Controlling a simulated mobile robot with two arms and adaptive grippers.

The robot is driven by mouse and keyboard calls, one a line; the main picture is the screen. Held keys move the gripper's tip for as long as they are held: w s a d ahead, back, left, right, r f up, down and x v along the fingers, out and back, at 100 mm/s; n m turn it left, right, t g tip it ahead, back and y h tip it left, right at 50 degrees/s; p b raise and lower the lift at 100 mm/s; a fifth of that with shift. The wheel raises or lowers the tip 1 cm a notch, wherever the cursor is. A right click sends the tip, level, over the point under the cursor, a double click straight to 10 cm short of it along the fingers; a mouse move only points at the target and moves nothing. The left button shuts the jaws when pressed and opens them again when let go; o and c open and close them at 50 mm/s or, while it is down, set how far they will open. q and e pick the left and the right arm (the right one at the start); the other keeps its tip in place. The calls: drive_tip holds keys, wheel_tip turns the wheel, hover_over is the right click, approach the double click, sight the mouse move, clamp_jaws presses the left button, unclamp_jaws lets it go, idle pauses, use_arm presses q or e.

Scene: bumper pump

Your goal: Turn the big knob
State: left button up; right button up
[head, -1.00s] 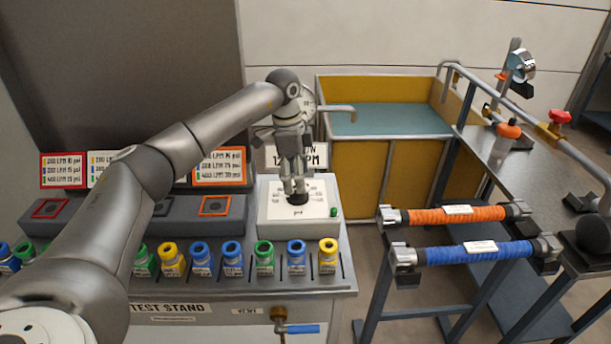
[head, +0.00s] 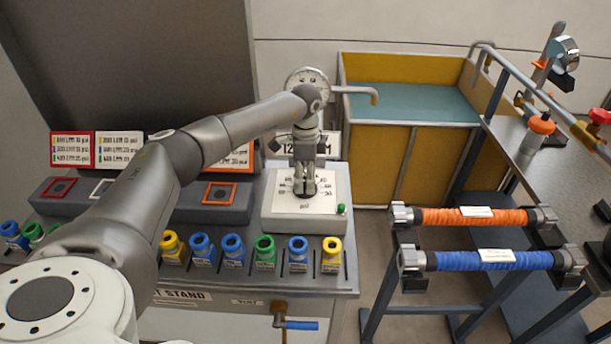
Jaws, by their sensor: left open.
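The big knob (head: 305,187) is a dark round knob on a white dial plate marked psi. The plate tops a white control box (head: 333,214) on the test stand. My left gripper (head: 304,190) points down over the knob, its fingers open and at the knob's sides. The fingers hide much of the knob, and I cannot tell whether they touch it. My right gripper is not in view.
A green button (head: 341,209) sits at the box's right corner. Several coloured fittings (head: 265,248) stand along the stand's front. Orange (head: 474,216) and blue (head: 488,259) hoses lie on a rack at right, near a yellow-walled tank (head: 375,158).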

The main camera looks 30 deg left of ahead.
use_arm(q)
drive_tip(key=shift+f, duration=0.35)
drive_tip(key=shift+c, duration=2.8)
drive_tip(key=c, duration=0.5)
drive_tip(key=shift+o, duration=0.2)
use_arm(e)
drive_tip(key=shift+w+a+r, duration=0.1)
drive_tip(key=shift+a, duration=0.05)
